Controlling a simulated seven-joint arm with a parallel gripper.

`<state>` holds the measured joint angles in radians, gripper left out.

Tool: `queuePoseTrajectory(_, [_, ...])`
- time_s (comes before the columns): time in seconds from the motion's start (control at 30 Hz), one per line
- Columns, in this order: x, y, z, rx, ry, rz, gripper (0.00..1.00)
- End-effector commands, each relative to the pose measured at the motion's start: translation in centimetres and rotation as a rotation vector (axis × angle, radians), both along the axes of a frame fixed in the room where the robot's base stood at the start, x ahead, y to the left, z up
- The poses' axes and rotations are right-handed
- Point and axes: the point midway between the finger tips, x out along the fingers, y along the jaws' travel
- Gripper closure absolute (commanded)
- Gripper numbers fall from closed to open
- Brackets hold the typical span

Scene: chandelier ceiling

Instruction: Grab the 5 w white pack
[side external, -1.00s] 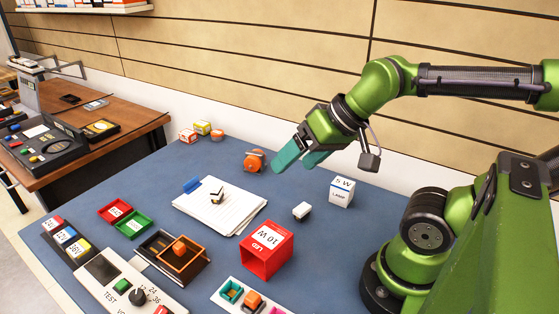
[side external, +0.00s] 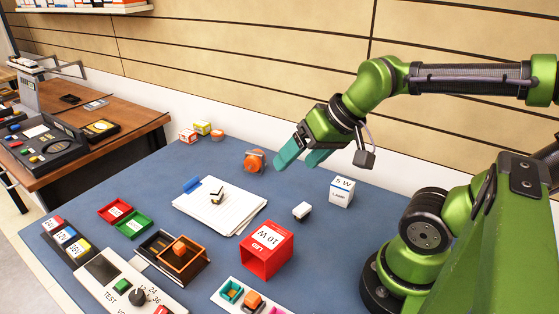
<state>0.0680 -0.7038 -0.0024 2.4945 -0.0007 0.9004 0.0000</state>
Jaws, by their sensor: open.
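The white pack (side external: 341,192) marked "5 W" stands upright on the blue table, right of centre, with a blue-lettered band on its front. My gripper (side external: 298,158) has teal fingers and hangs above the table, to the upper left of the pack and apart from it. Its fingers are spread and nothing shows between them.
A red box marked "10 W" (side external: 267,250) and a small white block (side external: 302,211) stand in front of the pack. A paper stack (side external: 243,207) lies to the left. An orange round object (side external: 254,161) sits behind. Table around the pack is clear.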

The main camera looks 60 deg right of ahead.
Motion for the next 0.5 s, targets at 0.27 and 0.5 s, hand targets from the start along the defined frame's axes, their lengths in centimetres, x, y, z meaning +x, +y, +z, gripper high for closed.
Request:
queuePoseTrajectory(0.27, [1.4,-13.2,-4.0,-0.112,0.316,-0.122,0.23])
queuePoseTrajectory(0.5, [-1.5,-21.9,-6.3,-0.199,0.551,0.175,0.23])
